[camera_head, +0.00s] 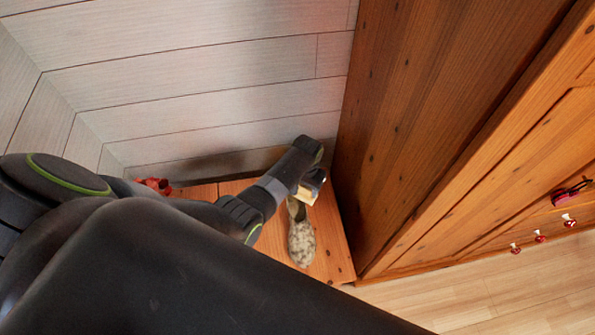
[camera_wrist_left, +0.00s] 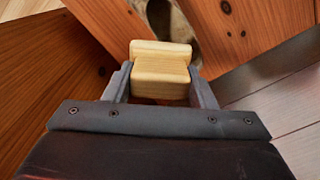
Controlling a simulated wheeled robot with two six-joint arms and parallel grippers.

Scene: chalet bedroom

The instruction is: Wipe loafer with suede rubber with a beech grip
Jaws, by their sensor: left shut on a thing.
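The loafer (camera_head: 301,238), mottled grey and cream, lies on an orange wooden surface (camera_head: 334,250) between the white plank wall and the wooden cabinet. My left gripper (camera_head: 312,186) is above its far end and hides part of it. The gripper is shut on the suede rubber's pale beech grip (camera_wrist_left: 160,78), which sits between both fingers in the left wrist view. The rubber's working face is hidden. Part of the loafer (camera_wrist_left: 172,22) shows behind the grip at the top; whether they touch I cannot tell. My right gripper is not in view.
A tall wooden cabinet (camera_head: 430,120) stands close on the right of the gripper. The white plank wall (camera_head: 200,80) is behind. A small red thing (camera_head: 155,184) lies at the left. Red knobs (camera_head: 540,236) and a dark-red item (camera_head: 570,193) are on the cabinet front.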

